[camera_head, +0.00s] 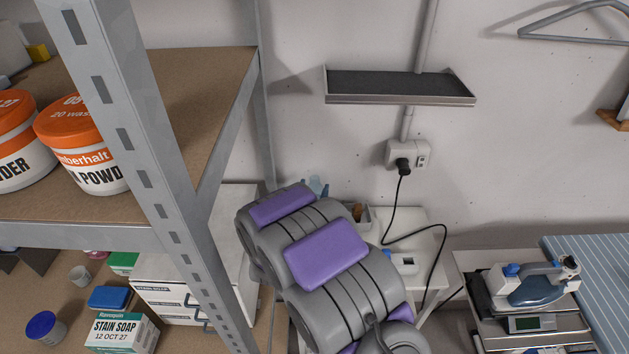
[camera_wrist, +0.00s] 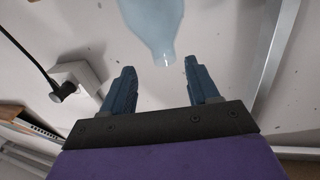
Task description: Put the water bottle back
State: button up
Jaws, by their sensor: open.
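A pale blue translucent bottle (camera_wrist: 155,22) shows at the top of the wrist view, its body cut off by the frame edge. Its narrow neck points down the picture toward my fingers, ending near the right finger's tip. My gripper (camera_wrist: 161,63) has two dark blue fingers spread apart with nothing held between them. I cannot tell the exact gap between the bottle and the fingers. In the head view my gripper (camera_head: 317,186) shows only as a small blue patch beyond my purple and grey arm. The bottle is not clearly visible there.
A tall metal shelf (camera_head: 205,125) holding orange-lidded tubs (camera_head: 85,145) stands at the left. An empty wall shelf (camera_head: 400,88) hangs above a socket (camera_head: 408,153) with a black cable. A white table (camera_head: 405,225) lies beyond my arm. A scale (camera_head: 533,322) stands at right.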

jog(key=shift+v, duration=0.95)
jog(key=shift+w+d+g+y, duration=0.15)
jog(key=shift+w+g+y, duration=0.15)
jog(key=shift+g, duration=0.3)
jog(key=shift+s+g+y, duration=0.1)
jog(key=shift+g+y, duration=0.2)
jog(key=shift+g, duration=0.2)
jog(key=shift+s+r+g+y, duration=0.25)
jog(key=shift+g+y, duration=0.25)
jog(key=shift+g, duration=0.3)
jog(key=s+d+r+n+g, duration=0.1)
jog(key=s+d+r+g, duration=0.2)
jog(key=s, duration=1.1)
jog(key=s+d+r+n+g+y, duration=0.1)
jog(key=s+d+r+g, duration=0.2)
jog(key=s+d+g, duration=0.4)
jog(key=s+d+r+n+g, duration=0.1)
jog(key=s+d+g, duration=0.4)
jog(key=s, duration=1.8)
jog(key=shift+s+d+r+g+y, duration=0.2)
jog(key=shift+r+g+y, duration=0.15)
jog(key=shift+r, duration=0.55)
